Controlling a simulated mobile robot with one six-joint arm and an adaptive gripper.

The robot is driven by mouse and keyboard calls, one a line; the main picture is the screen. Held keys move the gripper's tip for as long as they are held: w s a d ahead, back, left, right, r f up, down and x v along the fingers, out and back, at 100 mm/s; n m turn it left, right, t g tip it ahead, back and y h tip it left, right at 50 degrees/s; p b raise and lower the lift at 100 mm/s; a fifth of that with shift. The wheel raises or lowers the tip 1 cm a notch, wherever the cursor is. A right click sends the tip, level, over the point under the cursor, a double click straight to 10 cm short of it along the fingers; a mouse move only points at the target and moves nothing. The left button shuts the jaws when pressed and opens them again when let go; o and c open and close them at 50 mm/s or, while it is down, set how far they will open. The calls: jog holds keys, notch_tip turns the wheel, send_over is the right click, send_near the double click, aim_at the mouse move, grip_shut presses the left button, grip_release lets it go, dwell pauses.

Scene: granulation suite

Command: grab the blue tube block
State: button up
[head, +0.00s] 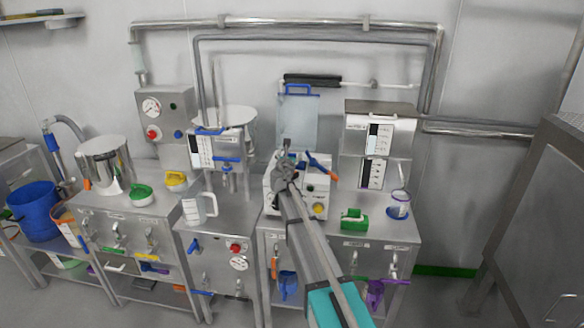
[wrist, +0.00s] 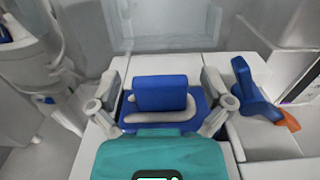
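The blue tube block (wrist: 160,84) is in the middle of the wrist view, with a wider blue base and a grey rounded bar at its near side. It sits on a white surface. My gripper (wrist: 160,98) is open, with one grey finger on each side of the block. Gaps show between the fingers and the block's upper part; whether they touch the wider base I cannot tell. In the head view my gripper (head: 285,171) is over the white machine (head: 318,187) on the bench, and it mostly hides the block there.
A blue handle with an orange tip (wrist: 252,92) is close to the right finger; it also shows in the head view (head: 321,164). A clear panel (wrist: 165,25) stands behind the block. A green block (head: 354,219) and a clear cup (head: 399,204) are on the bench at right.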

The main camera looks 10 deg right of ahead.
aim_at(290, 154)
jog(key=c, duration=1.2)
jog(key=shift+r, duration=0.15)
jog(key=shift+c, duration=0.2)
notch_tip(290, 154, up, 4)
jog(key=p, duration=0.4)
jog(key=shift+f, duration=0.2)
jog(key=v, duration=1.8)
jog(key=shift+f, duration=0.15)
